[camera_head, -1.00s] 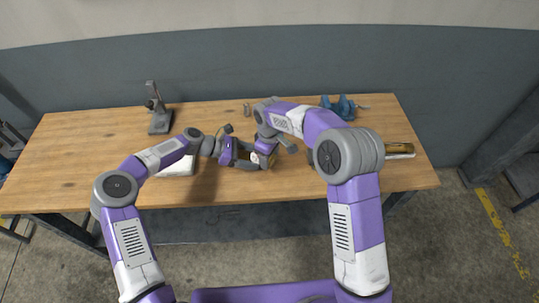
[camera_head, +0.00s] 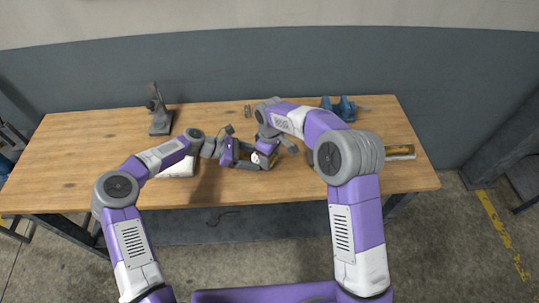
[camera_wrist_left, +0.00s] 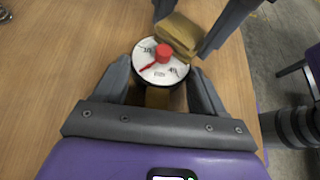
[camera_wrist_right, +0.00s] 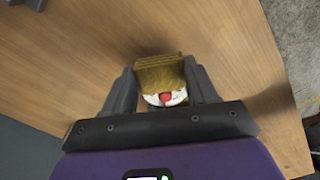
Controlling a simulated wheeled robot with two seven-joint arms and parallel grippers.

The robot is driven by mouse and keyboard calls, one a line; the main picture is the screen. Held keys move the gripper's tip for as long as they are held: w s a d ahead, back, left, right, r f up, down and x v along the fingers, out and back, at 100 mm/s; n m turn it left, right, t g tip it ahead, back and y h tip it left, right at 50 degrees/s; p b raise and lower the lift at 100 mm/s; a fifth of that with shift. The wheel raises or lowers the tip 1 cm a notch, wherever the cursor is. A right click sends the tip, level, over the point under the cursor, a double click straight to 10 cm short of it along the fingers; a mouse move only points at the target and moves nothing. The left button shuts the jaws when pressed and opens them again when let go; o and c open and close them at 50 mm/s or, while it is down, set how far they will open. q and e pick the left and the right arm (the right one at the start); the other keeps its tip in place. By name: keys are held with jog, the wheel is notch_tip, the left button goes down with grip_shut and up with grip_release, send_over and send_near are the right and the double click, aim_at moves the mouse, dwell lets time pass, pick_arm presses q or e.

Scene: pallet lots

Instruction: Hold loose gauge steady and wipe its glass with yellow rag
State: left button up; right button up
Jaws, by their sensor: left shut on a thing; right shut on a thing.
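The gauge (camera_wrist_left: 152,72) has a round white dial with black numbers, a red needle and a red centre hub. My left gripper (camera_wrist_left: 160,86) is shut on it, one finger at each side, above the table. The yellow rag (camera_wrist_right: 160,76) is a folded brownish-yellow pad. My right gripper (camera_wrist_right: 158,84) is shut on the rag. In the left wrist view the rag (camera_wrist_left: 180,32) lies at the dial's upper right edge, touching or very close to it. In the head view both grippers meet near the table's middle, and the arms partly hide the gauge.
A blue vise (camera_head: 343,108) stands at the back right and a grey stand (camera_head: 159,122) at the back left. A white flat object (camera_head: 178,169) lies beside my left forearm. A yellowish bar or tray (camera_head: 401,152) lies at the right. The table's left part is clear.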

jog(key=shift+s+a, duration=0.1)
jog(key=shift+s, duration=0.25)
jog(key=shift+w+d+f, duration=0.15)
jog(key=shift+w+d, duration=0.15)
jog(key=shift+w, duration=0.3)
jog(key=shift+s+a, duration=0.35)
jog(key=shift+s, duration=0.3)
jog(key=shift+w, duration=0.1)
